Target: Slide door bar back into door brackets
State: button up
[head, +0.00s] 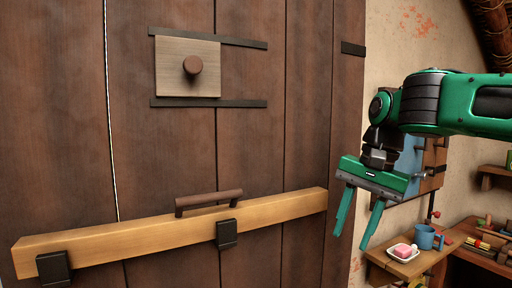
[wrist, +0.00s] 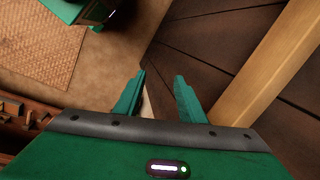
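The door bar (head: 150,236) is a long light wooden beam lying across the dark plank door (head: 255,130) in the head view. It has a brown handle (head: 208,199) on top. Two black brackets hold it, one near its left end (head: 53,268) and one near the middle (head: 227,233). Its right end reaches past the middle bracket towards the door's right edge. My gripper (head: 356,220) is open and empty, to the right of the bar and apart from it. In the wrist view the bar (wrist: 275,75) runs diagonally at the right, beside the open fingers (wrist: 160,98).
A square wooden panel with a round knob (head: 192,66) sits between two dark rails on the door. At the lower right, a shelf holds a blue mug (head: 425,237) and a pink soap on a white dish (head: 402,252). A woven mat (wrist: 60,55) lies on the floor.

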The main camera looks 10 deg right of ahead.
jog(key=w+a+r+m+y, duration=0.15)
jog(key=w+a+r, duration=0.25)
jog(key=a+r, duration=0.55)
jog(key=m+y, duration=0.2)
jog(key=m, duration=0.1)
send_near(232, 194)
jog(key=shift+w+r+n+g, duration=0.25)
jog(key=shift+w+g, duration=0.15)
jog(key=shift+w, duration=0.55)
jog(key=shift+f, duration=0.1)
jog(key=x, duration=1)
jog(key=shift+f, duration=0.35)
jog(key=shift+d, duration=0.1)
grip_shut()
jog(key=shift+o, duration=0.4)
grip_release()
